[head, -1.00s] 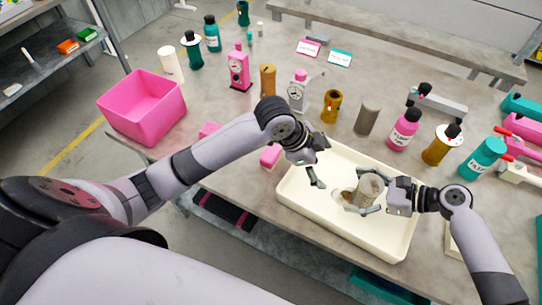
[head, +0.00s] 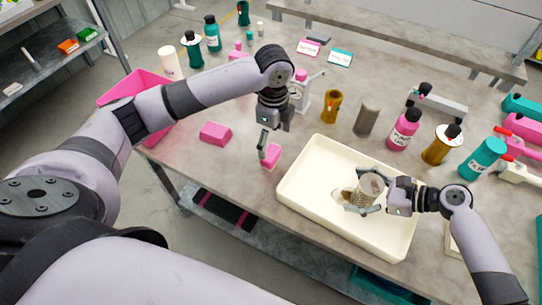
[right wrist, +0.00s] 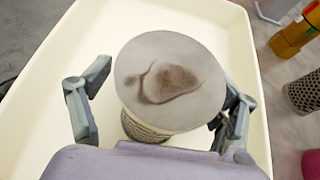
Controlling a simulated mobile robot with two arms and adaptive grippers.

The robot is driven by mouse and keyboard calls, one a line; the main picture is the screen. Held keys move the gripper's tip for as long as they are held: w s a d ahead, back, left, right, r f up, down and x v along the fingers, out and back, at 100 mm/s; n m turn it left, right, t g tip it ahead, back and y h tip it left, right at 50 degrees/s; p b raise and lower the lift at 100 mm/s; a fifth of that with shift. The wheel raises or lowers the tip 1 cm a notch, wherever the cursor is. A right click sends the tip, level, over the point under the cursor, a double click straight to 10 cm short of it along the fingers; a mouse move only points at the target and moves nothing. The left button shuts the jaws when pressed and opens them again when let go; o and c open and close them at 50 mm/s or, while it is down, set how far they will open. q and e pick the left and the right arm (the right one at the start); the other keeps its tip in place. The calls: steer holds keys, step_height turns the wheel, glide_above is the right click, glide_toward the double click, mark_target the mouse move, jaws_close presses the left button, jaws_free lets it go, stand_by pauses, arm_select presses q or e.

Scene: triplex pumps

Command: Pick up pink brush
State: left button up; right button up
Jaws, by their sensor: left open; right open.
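A small pink block-like object (head: 271,157), which looks like the pink brush, stands on the table just left of the cream tray in the head view. My left gripper (head: 268,146) is open right over it, with its fingers pointing down and partly covering it. I cannot tell whether they touch it. My right gripper (head: 366,192) is open over the tray, its fingers on either side of a mesh-sided cylinder (right wrist: 150,130). The right wrist view shows the cylinder's grey, stained end face between the spread fingers.
The cream tray (head: 318,148) lies right of the pink object. Another pink block (head: 215,133) lies to its left. A pink bin (head: 118,92) is partly behind my left arm. A white dial gauge stand (head: 299,92) and several bottles stand farther back.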

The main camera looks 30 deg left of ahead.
mark_target(271, 152)
arm_select(q)
steer(key=f, duration=0.6)
steer(key=shift+s+a+f, duration=0.1)
steer(key=shift+a+f, duration=0.1)
steer(key=shift+f, duration=0.05)
steer(key=c, duration=1.4)
steer(key=shift+o, duration=0.2)
step_height(271, 152, up, 10)
steer(key=shift+r, duration=0.1)
